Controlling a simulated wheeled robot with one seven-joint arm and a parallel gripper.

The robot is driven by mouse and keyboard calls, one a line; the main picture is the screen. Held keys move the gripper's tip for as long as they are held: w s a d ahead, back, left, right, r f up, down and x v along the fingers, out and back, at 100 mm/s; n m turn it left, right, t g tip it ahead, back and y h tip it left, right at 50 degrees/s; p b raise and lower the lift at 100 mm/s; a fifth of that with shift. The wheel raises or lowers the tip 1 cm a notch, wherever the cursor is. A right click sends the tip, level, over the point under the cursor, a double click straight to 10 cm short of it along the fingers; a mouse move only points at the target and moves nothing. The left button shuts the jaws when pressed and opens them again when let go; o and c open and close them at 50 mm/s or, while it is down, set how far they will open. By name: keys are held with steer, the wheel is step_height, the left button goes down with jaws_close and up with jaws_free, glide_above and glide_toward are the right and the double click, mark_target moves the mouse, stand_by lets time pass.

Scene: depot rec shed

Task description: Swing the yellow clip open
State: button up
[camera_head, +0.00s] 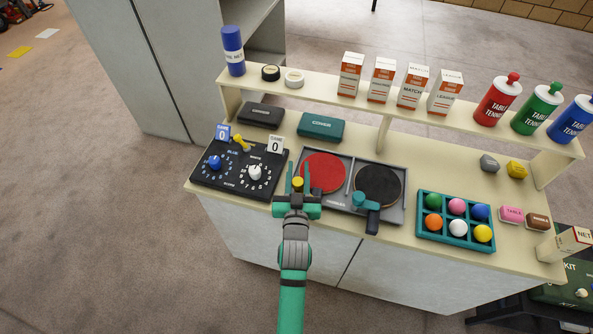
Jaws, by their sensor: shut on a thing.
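The paddle tray (341,203) lies on the counter with a red paddle (323,173) on its left and a black paddle (377,185) on its right. The yellow clip (298,183) is at the lower left of the red paddle, with only a small part showing. My gripper (298,174) reaches in from the front and is shut on the clip, one finger on each side. My gripper hides the rest of the clip and the red paddle's handle. A teal clip (359,199) sits by the black paddle's handle.
A black scoreboard (233,184) with blue and white knobs and a yellow piece (240,142) stands close left. A teal ball tray (457,244) is at the right. A teal case (320,126) lies behind. A raised shelf (320,90) with boxes and bottles runs along the back.

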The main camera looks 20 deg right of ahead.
mark_target(302, 179)
steer(key=shift+s+d+m+g+h, duration=0.1)
steer(key=shift+d+m+g+h, duration=0.1)
steer(key=shift+m+g+h, duration=0.55)
steer(key=shift+s+d+m+g+h, duration=0.2)
steer(key=shift+m+h, duration=0.4)
steer(key=shift+h, duration=0.4)
steer(key=shift+s+d+m+g+h, duration=0.1)
steer(key=shift+d+m+g+h, duration=0.1)
steer(key=shift+m+g+h, duration=0.55)
steer(key=shift+s+d+m+g+h, duration=0.15)
steer(key=shift+m+g+h, duration=0.45)
steer(key=shift+g+h, duration=0.15)
steer(key=shift+s+d+m+g+h, duration=0.1)
steer(key=shift+d+m+g+h, duration=0.05)
steer(key=shift+m+g+h, duration=0.6)
steer(key=shift+s+d+f+m+g+h, duration=0.15)
steer(key=shift+s+m+g+h, duration=0.1)
steer(key=shift+m+g+h, duration=0.7)
steer(key=shift+s+d+r+m+g+h, duration=0.2)
steer(key=shift+m+g+h, duration=0.35)
steer(key=shift+g, duration=0.7)
steer(key=shift+s+m+g, duration=0.3)
steer(key=shift+m+g, duration=0.45)
steer(key=shift+g, duration=0.35)
steer(key=shift+f+m+g+h, duration=0.2)
steer(key=shift+m+g+h, duration=0.1)
steer(key=shift+g, duration=0.1)
